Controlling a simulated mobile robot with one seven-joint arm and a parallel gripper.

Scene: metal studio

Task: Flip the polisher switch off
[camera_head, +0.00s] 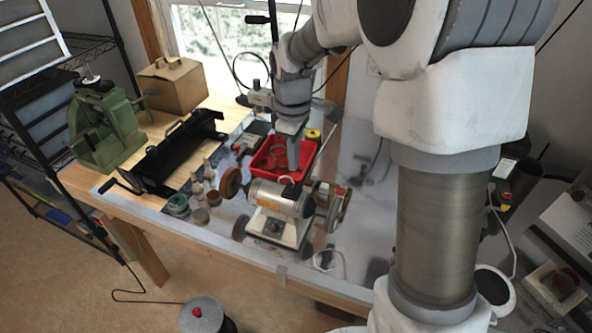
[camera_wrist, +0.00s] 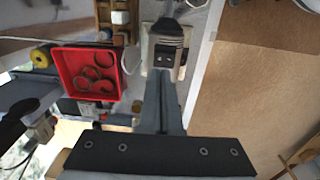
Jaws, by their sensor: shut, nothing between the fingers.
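The polisher (camera_head: 280,198) stands on the bench, with a pale motor body, a brown wheel on its left and another wheel on its right. The front of its base has a small dark spot (camera_head: 273,228); I cannot tell whether that is the switch or how it is set. My gripper (camera_head: 293,170) is shut and empty, pointing down just behind and above the motor body in the head view. In the wrist view my shut fingers (camera_wrist: 165,78) overlap the lower edge of a pale unit with a dark panel (camera_wrist: 168,56), likely the polisher. Contact is unclear.
A red bin (camera_head: 270,152) with rings lies behind the polisher; it shows in the wrist view too (camera_wrist: 88,72). Jars (camera_head: 178,205) stand left of the polisher. A black machine (camera_head: 172,152), a green press (camera_head: 105,125) and a cardboard box (camera_head: 172,84) stand further left.

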